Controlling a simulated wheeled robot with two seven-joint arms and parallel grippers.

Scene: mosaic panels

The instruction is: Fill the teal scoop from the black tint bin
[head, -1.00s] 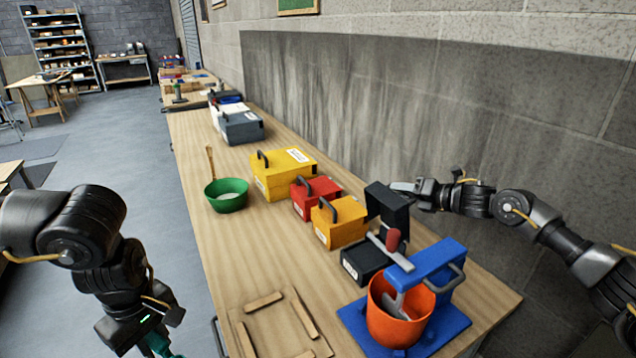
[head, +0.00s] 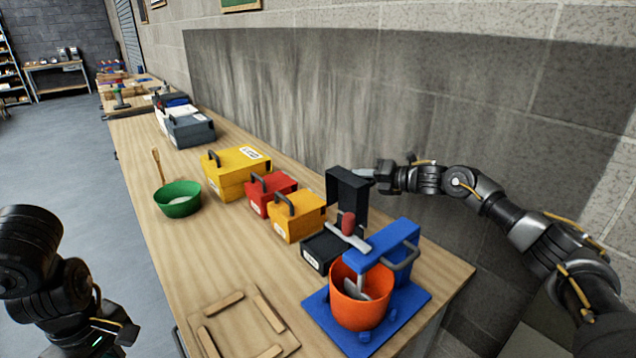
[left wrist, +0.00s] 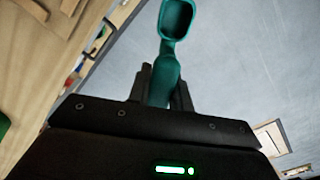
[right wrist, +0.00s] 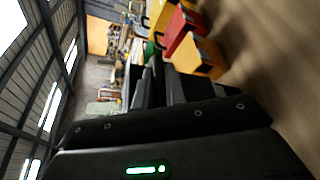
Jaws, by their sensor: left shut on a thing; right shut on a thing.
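The black tint bin (head: 318,252) stands on the bench with a white label on its front. Its lid (head: 347,192) is raised upright at the back. My right gripper (head: 378,172) is shut on the lid at its upper edge; in the right wrist view the jaws (right wrist: 160,88) hold a dark piece. The bin's contents are hard to make out. My left gripper (left wrist: 163,85) is shut on the handle of the teal scoop (left wrist: 177,18), whose bowl looks empty. In the head view the scoop is out of frame and my left arm is at the lower left, away from the bench.
A blue stand (head: 398,238) with an orange bucket (head: 352,308) is just in front of the bin. Orange (head: 300,222), red (head: 270,198) and yellow (head: 232,180) bins line the wall side. A green bowl (head: 178,205) and a wooden frame (head: 232,302) lie leftward. Bench between is clear.

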